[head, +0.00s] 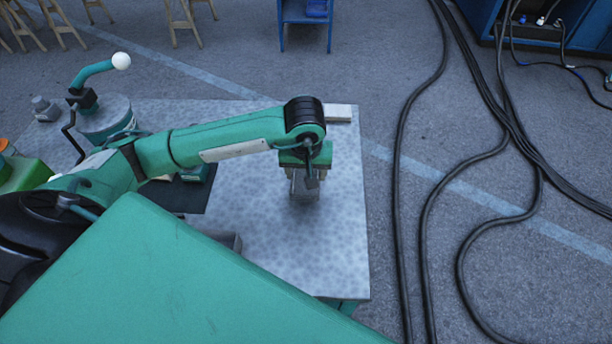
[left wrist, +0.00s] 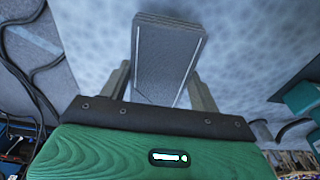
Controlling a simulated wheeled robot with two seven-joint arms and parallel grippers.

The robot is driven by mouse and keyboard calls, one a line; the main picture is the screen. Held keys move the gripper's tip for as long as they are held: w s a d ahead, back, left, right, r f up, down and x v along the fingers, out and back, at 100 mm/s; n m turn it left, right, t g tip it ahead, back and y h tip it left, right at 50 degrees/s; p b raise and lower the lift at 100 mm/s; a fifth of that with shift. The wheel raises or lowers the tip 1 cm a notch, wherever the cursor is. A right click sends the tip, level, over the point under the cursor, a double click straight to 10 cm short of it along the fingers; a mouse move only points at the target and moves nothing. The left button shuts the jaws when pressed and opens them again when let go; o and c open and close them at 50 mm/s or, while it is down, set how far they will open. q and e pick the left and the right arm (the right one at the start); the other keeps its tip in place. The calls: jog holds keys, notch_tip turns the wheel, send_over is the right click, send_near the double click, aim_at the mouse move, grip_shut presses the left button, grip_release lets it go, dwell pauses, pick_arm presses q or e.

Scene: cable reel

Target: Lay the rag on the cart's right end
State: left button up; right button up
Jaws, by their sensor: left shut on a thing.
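The rag (left wrist: 165,60) is a grey, folded, slab-like bundle between the fingers of my left gripper (left wrist: 160,88) in the left wrist view. In the head view, the left gripper (head: 305,186) points down over the right part of the cart (head: 335,245), shut on the rag (head: 304,192). The arm above partly hides the rag. I cannot tell whether the rag touches the speckled grey top or hangs just above it. My right gripper is not in view.
A pale block (head: 338,113) lies at the cart's far right corner. A drum with a crank and white knob (head: 121,61) stands at the far left. A dark mat (head: 190,198) lies mid-cart. The right end's front is clear. Black cables (head: 400,180) run along the floor to the right.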

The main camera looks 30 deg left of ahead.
pick_arm(q)
notch_tip(320, 180, down, 2)
jog(key=shift+f, duration=0.4)
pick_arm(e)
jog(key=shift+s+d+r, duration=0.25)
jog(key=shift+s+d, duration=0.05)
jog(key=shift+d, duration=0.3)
pick_arm(q)
jog(key=shift+f, duration=0.2)
jog(key=o, duration=1)
jog(key=shift+r, duration=0.1)
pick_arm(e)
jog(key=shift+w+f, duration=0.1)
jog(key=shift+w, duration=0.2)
